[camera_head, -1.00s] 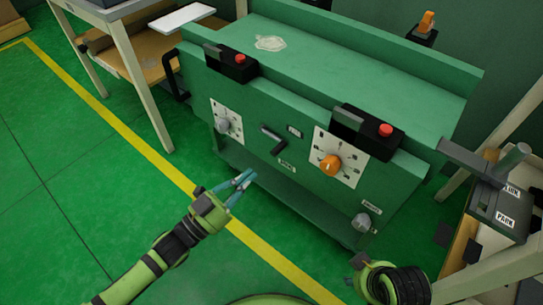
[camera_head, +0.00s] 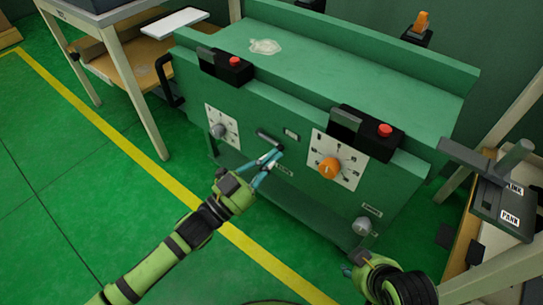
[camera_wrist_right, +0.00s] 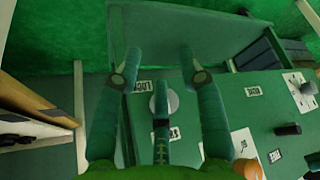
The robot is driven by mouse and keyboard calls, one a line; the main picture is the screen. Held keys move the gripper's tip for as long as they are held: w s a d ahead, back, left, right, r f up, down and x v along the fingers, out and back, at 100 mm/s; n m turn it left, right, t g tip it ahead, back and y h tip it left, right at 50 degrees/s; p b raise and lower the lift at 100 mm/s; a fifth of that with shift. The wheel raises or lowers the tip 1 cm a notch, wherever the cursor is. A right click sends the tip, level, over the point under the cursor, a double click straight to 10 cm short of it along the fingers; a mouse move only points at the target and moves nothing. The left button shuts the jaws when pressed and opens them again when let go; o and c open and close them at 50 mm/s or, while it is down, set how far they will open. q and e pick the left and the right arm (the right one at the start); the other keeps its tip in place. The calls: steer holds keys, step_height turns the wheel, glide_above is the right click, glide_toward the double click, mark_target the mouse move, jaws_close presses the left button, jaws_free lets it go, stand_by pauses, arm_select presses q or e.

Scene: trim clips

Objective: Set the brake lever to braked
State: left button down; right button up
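A dark lever (camera_head: 268,137) sits mid-panel on the front of the green cabinet (camera_head: 250,100), with a small pale label above right and another below; I cannot read either. I take it as the brake lever. My left gripper (camera_head: 272,160) is open, its blue-green fingertips close to the lever's lower end; I cannot tell if they touch it. In the right wrist view the lever (camera_wrist_right: 287,129) points out at the right. My right gripper (camera_wrist_right: 160,65) is open and empty there, a grey round knob (camera_wrist_right: 159,99) showing between its fingers.
An orange knob (camera_head: 330,168) and a grey dial (camera_head: 218,130) flank the lever. Two black boxes with red buttons (camera_head: 384,130) sit on the cabinet's top edge. A grey handle unit with a PARK label (camera_head: 510,218) stands at right. The floor at left is clear.

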arm_select(q)
steer(key=shift+w+f+b, duration=0.9)
steer(key=shift+w+f, duration=0.4)
steer(key=shift+w, duration=0.25)
arm_select(e)
steer(key=w+a+r+t+y, duration=0.2)
steer(key=w+a+r+t, duration=0.2)
steer(key=w, duration=0.5)
steer(key=shift+a+r+n+t, duration=0.2)
steer(key=shift+r+n+t, duration=0.2)
steer(key=shift+r+t, duration=1.25)
steer(key=shift+r+g, duration=0.2)
steer(key=shift+g, duration=0.05)
